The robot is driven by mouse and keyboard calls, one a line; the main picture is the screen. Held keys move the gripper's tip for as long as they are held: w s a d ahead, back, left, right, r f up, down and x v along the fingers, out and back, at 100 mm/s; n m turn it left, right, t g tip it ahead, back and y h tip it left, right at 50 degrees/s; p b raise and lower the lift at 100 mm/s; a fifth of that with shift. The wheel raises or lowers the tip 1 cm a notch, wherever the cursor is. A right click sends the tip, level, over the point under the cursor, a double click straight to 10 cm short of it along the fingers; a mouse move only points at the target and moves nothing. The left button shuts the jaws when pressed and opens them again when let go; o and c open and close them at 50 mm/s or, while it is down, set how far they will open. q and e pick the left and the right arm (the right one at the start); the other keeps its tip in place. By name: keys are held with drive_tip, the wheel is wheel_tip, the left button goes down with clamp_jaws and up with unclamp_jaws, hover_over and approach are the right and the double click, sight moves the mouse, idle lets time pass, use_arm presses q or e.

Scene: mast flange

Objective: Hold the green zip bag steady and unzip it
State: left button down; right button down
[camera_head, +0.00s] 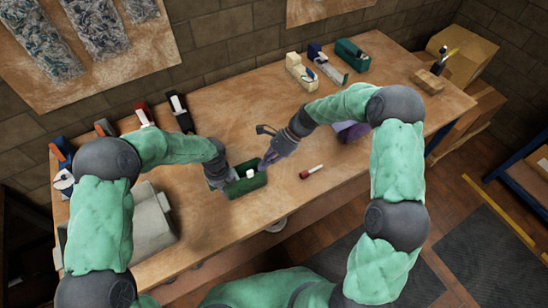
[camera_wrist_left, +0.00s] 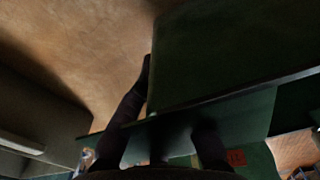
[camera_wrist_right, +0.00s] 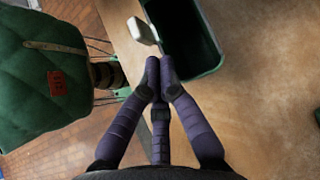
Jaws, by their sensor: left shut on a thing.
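The green zip bag (camera_head: 243,188) lies near the table's front edge, between my two grippers. In the right wrist view it looks box-like, with a dark hollow inside its green rim (camera_wrist_right: 218,62). A pale block-like piece (camera_wrist_right: 142,30), perhaps the zip pull, sits by the bag's left rim. My left gripper (camera_head: 222,180) is shut on the bag at its left end; its green side (camera_wrist_left: 230,50) fills much of the left wrist view. My right gripper (camera_wrist_right: 160,72) has its fingertips drawn together just short of the rim, with nothing visible between them.
A red-and-white marker (camera_head: 311,171) lies right of the bag. A purple thing (camera_head: 350,130) is partly hidden behind my right arm. A grey machine (camera_head: 150,222) stands at left. Staplers and dispensers (camera_head: 352,55) line the back.

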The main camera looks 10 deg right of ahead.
drive_tip(key=shift+s+a, duration=0.1)
drive_tip(key=shift+a, duration=0.4)
drive_tip(key=a, duration=0.2)
drive_tip(key=s+a, duration=0.1)
drive_tip(key=a, duration=0.1)
drive_tip(key=shift+d, duration=0.1)
drive_tip(key=shift+w+d, duration=0.15)
drive_tip(key=shift+d, duration=0.3)
drive_tip(key=d, duration=0.3)
drive_tip(key=shift+w, duration=0.35)
drive_tip(key=v, duration=1)
